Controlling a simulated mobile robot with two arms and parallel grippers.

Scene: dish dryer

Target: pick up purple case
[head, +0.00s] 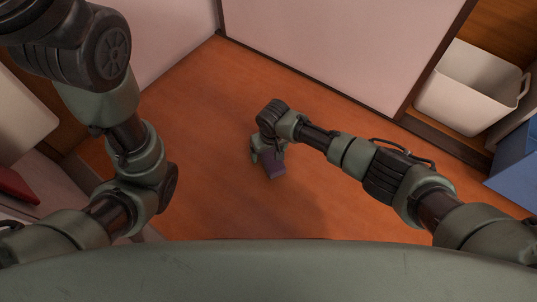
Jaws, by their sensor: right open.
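The purple case (274,167) is a small dark purple block low over or on the orange-brown wooden floor, near the middle of the head view. My right gripper (267,155) is right at its upper end, with the fingers open around or beside it; I cannot tell which. The gripper and wrist hide the upper part of the case. My left arm runs down the left side of the view, and its gripper is not in view.
A white bin (465,90) stands at the right, with a blue box (516,165) in front of it. Pale panels bound the floor at the back. A red item (17,186) lies at the far left. The floor (215,110) around the case is clear.

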